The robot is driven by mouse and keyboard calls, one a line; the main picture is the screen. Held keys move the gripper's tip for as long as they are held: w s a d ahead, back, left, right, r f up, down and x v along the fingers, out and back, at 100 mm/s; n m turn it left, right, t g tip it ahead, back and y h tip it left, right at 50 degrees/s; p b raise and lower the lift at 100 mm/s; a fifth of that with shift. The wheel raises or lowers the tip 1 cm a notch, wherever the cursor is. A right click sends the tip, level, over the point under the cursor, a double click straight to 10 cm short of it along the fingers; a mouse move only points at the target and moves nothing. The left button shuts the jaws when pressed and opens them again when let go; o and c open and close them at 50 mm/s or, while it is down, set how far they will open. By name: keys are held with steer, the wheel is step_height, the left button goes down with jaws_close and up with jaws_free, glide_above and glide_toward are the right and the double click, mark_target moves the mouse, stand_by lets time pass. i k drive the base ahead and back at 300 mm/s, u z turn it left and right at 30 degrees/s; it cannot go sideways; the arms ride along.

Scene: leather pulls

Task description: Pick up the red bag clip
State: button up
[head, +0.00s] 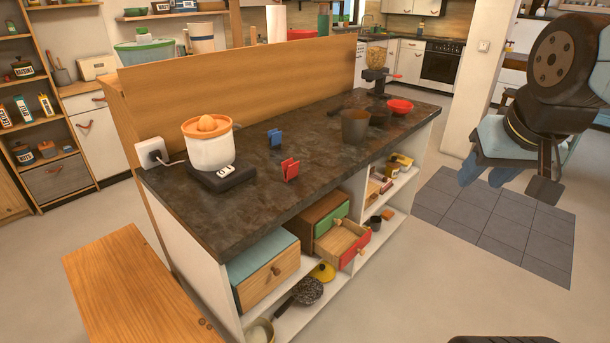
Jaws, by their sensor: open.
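The red bag clip (290,170) stands on the dark stone countertop (330,150), near its front edge and left of the middle. A blue clip (275,138) stands a little behind it and to its left. Both clips are in full view, and the red one is apart from everything around it. My gripper (508,180) hangs at the right of the head view, over the floor beyond the counter's right end, far from the red clip. It is open, and no object shows in it.
A white and orange juicer (208,145) sits on a black base at the counter's left. A grey-brown pot (355,126), dark pans and a red bowl (399,106) stand to the right. A wooden panel (240,75) backs the counter. Below, a drawer (343,243) stands open.

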mark_target(285, 165)
steer(key=u, duration=0.2)
steer(key=i, duration=0.9)
steer(key=z, duration=0.1)
